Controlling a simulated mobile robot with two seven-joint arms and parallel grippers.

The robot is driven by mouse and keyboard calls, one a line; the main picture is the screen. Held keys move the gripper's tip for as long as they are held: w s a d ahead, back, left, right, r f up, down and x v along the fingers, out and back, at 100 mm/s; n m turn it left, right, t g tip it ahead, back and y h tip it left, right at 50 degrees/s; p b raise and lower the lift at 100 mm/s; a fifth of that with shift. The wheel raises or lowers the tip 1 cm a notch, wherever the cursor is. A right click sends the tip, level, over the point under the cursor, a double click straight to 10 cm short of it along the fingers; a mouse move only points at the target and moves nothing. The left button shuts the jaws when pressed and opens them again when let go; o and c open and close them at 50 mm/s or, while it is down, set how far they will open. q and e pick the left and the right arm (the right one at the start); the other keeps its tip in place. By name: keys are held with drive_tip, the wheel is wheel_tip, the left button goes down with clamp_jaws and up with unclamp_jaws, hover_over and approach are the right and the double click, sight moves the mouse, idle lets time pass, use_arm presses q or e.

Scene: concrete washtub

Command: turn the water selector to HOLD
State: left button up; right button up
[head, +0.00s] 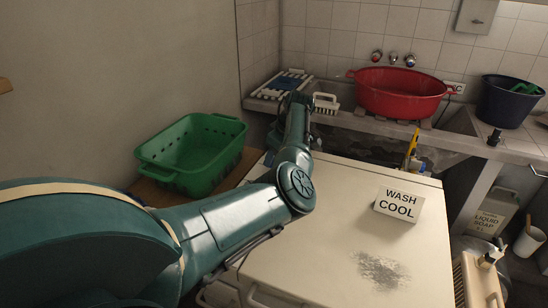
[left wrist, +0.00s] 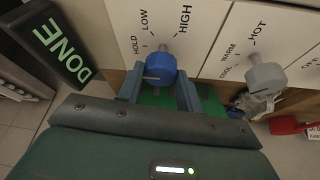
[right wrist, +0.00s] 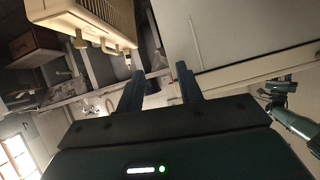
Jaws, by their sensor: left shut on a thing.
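The water selector is a blue knob (left wrist: 160,66) on a pale panel (left wrist: 205,50) marked HOLD, LOW and HIGH in the left wrist view. My left gripper (left wrist: 159,76) is shut on this knob, with a finger on either side. A dark line shows on the knob's near face, but I cannot tell for sure which mark it points to. In the head view my left arm reaches over the pale machine top (head: 330,225), and its fingertips and the knob cannot be made out. My right gripper (right wrist: 158,78) has its fingers apart with nothing between them.
A grey knob (left wrist: 266,74) marked COOL, WARM and HOT sits beside the blue one. A DONE sign (left wrist: 50,42) is at the left. A WASH COOL card (head: 398,203) stands on the machine. A green basket (head: 190,155) and red tub (head: 402,92) are nearby.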

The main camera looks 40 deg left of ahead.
use_arm(q)
drive_tip(key=shift+a, duration=0.1)
idle(0.3)
drive_tip(key=o, duration=1)
drive_tip(key=v, duration=1.3)
drive_tip(key=shift+r, duration=0.15)
